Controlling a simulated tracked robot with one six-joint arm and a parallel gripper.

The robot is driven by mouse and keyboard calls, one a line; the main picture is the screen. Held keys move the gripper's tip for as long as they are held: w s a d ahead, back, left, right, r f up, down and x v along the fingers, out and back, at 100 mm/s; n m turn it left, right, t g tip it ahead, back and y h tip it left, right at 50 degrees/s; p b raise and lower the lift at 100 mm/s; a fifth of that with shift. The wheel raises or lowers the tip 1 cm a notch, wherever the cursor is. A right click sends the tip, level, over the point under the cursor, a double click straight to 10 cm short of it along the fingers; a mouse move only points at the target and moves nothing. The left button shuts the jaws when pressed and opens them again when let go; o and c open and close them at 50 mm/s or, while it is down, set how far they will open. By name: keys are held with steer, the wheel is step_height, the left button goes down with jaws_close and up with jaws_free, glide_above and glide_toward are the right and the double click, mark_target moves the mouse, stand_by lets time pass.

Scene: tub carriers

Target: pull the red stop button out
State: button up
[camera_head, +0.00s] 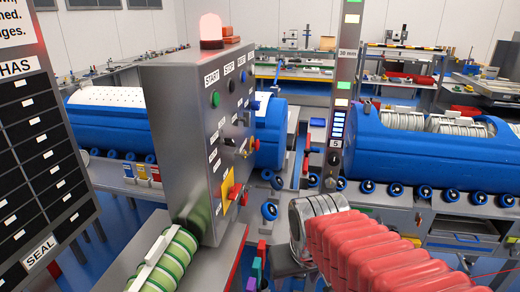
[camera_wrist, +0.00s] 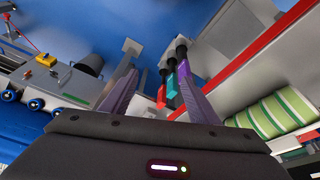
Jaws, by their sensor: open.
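The red stop button (camera_head: 235,191) sits on a yellow plate (camera_head: 226,186), low on the label-covered face of the grey control box (camera_head: 180,120). I see it at a steep angle, so I cannot tell how far it stands out. My gripper (camera_wrist: 156,78) shows in the wrist view, with its two fingers spread apart and nothing visible between them at the tips. The wrist view does not clearly show the stop button. I cannot make out the fingertips in the head view.
A red beacon (camera_head: 211,32) tops the box, and a green start button (camera_head: 215,98) is on its face. A green-striped roll (camera_head: 165,262) lies below it. Purple, teal and red pieces (camera_wrist: 172,86) appear beyond my fingers. Blue tub carriers (camera_head: 410,150) stand behind.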

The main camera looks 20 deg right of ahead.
steer(key=w+d+f+n+t+h, duration=0.1)
steer(key=w+d+f+n+t, duration=0.2)
steer(key=w+d, duration=0.75)
steer(key=w+d+f+n+t+h, duration=0.15)
steer(key=w+d+f, duration=0.5)
steer(key=w, duration=0.65)
steer(key=w+d+n+t+y, duration=0.1)
steer(key=w+d+n+t, duration=0.3)
steer(key=w+n, duration=0.55)
steer(key=w+a+r+n+t+y, duration=0.5)
steer(key=w+a+r+n+y, duration=0.2)
steer(key=r, duration=0.5)
steer(key=shift+w+a+r+n+t, duration=0.2)
steer(key=shift+w+a+n+t, duration=0.15)
steer(key=shift+w+a+n, duration=0.3)
steer(key=shift+s+d, duration=0.15)
